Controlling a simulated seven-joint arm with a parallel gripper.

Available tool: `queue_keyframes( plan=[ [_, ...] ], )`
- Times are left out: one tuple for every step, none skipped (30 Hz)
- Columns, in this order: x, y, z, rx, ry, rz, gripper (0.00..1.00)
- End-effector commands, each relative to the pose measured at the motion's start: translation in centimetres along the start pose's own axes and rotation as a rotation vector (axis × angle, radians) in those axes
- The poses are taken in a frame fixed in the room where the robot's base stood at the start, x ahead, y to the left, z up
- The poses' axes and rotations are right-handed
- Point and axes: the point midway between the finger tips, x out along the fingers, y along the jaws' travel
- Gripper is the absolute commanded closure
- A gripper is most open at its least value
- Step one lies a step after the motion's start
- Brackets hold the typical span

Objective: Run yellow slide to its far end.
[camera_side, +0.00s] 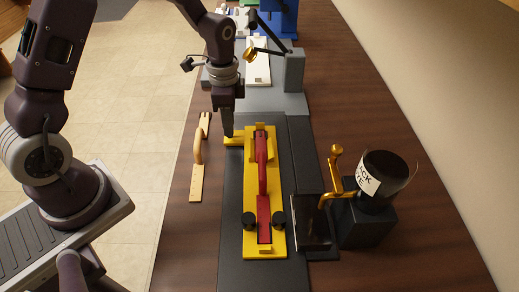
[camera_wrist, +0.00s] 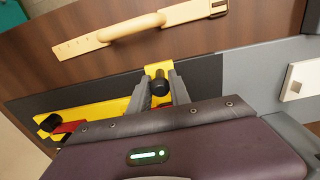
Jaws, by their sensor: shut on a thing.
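The yellow slide (camera_side: 248,255) is a long plate lying on a dark grey rail (camera_side: 234,275), with a red part (camera_side: 262,172) along its middle. Black knobs stand at its near end. A yellow arm (camera_side: 234,141) sticks out to the left near its far end. My gripper (camera_side: 228,133) points down onto this arm. In the wrist view, my gripper (camera_wrist: 160,82) has a finger on each side of a black knob (camera_wrist: 160,87) standing on yellow, and is shut on it. Part of the slide (camera_wrist: 85,113) shows at left there. My wrist hides the rest.
A tan handle on a strip (camera_side: 197,170) lies on the wooden table left of the rail. At right stand a gold lever (camera_side: 334,175) and a dark jar (camera_side: 388,175) on a block. Grey blocks (camera_side: 270,98) and a blue stand (camera_side: 280,20) are beyond the slide.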

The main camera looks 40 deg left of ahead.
Motion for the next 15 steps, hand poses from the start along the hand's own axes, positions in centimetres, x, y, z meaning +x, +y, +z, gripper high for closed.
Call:
queue_keyframes(
  plan=[
    [0.0,0.3,0.0,0.002,0.000,0.000,0.96],
    [0.0,0.4,0.0,0.002,0.001,0.000,0.96],
    [0.0,0.5,0.0,0.001,0.001,-0.001,0.96],
    [0.0,0.5,0.0,0.001,0.001,-0.001,0.96],
    [0.0,0.7,0.0,0.002,0.001,-0.001,0.96],
    [0.0,0.9,0.0,0.002,0.000,0.000,0.96],
    [0.0,1.2,0.0,0.002,-0.001,0.001,0.96],
    [0.0,1.4,0.0,0.002,-0.001,0.001,0.96],
    [0.0,1.7,0.0,0.003,0.000,0.000,0.96],
    [0.0,1.9,0.0,0.003,0.000,0.000,0.96],
    [0.0,2.1,0.0,0.003,0.000,0.000,0.96],
    [0.0,2.2,0.0,0.002,0.000,-0.001,0.96],
    [0.0,2.3,0.0,0.001,0.000,-0.001,0.96],
    [0.0,2.3,0.0,0.001,0.000,-0.001,0.96],
    [0.0,2.5,0.0,0.001,0.000,-0.001,0.96]
  ],
)
